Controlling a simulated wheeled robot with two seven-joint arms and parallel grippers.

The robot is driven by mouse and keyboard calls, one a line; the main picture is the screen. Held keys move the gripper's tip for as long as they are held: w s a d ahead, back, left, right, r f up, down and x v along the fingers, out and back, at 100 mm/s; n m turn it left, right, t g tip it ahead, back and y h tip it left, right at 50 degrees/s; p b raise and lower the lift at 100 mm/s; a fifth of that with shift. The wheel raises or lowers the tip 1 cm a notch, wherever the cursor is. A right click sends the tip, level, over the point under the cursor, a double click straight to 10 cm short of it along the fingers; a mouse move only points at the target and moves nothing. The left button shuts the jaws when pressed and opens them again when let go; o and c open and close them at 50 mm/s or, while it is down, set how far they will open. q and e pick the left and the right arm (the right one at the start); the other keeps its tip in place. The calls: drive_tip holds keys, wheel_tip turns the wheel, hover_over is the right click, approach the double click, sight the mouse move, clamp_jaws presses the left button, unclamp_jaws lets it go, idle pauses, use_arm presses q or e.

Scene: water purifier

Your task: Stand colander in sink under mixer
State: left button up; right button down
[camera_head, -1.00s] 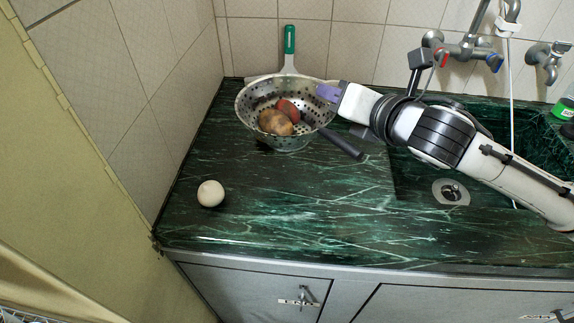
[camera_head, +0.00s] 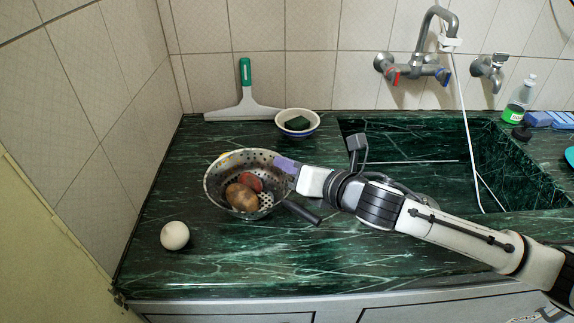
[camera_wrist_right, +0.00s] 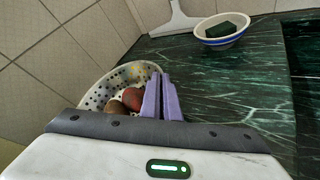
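The perforated metal colander (camera_head: 215,185) stands left of the sink, with a brown round item (camera_head: 241,198) and a reddish one (camera_head: 251,181) inside. Its dark handle (camera_head: 301,211) points to the right, under my right arm. My right gripper (camera_head: 287,166) has its purple fingers close together on the colander's right rim; the colander (camera_wrist_right: 96,100) also shows in the wrist view. Whether its base touches the counter is unclear. The dark green sink (camera_head: 490,165) is at the right, partly behind my arm. The mixer (camera_head: 415,68) is on the wall above it. My left gripper is out of view.
A white ball-like item (camera_head: 174,235) lies at the counter's front left. A bowl with a dark green block (camera_head: 297,122) stands between the colander and the sink's back left. A squeegee (camera_head: 246,100) leans at the back wall. A bottle (camera_head: 519,98) stands behind the sink.

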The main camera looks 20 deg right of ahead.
drive_tip(key=shift+r, duration=0.15)
drive_tip(key=c, duration=2)
unclamp_jaws()
drive_tip(key=shift+f, duration=0.2)
